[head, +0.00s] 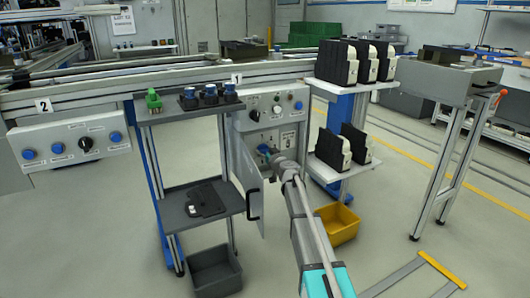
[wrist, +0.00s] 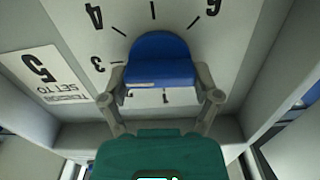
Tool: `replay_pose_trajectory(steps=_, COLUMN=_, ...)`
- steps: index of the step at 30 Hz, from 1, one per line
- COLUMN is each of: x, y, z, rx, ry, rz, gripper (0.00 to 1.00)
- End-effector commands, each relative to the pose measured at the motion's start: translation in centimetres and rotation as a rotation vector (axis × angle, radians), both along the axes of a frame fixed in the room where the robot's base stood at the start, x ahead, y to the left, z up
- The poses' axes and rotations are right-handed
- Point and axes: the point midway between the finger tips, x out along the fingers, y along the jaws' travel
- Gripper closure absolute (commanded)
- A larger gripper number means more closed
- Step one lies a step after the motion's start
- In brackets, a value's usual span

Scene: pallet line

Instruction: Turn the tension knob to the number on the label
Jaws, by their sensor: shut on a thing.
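The blue tension knob (wrist: 158,60) sits on a white dial (wrist: 190,45) with printed numbers, seen upside down in the wrist view; 3, 4 and 6 are readable. The label (wrist: 45,77) beside the dial reads "TENSION SET TO 5", also upside down. My gripper (wrist: 161,96) has one finger on each side of the knob and is shut on it. Where the knob's pointer stands I cannot tell. In the head view the knob (head: 264,149) shows small at the end of my gripper (head: 274,158), inside an open cabinet.
The cabinet's grey door (head: 250,195) hangs open left of my arm. Grey shelves (head: 190,190) stand left of it. White shelves (head: 345,172) with black-and-white units stand right, above a yellow bin (head: 338,222). A control panel (head: 70,145) is at far left.

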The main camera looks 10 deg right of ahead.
Motion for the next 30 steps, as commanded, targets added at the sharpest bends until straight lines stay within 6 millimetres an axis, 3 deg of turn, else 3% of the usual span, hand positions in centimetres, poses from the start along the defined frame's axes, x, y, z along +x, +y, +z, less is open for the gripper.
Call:
replay_pose_trajectory(steps=11, x=0.08, y=-0.13, z=-0.03, rx=0.238, ry=0.077, rz=0.0, gripper=0.68)
replay_pose_trajectory(steps=30, x=0.19, y=-0.35, z=-0.22, rx=0.812, ry=0.264, rz=0.0, gripper=0.68)
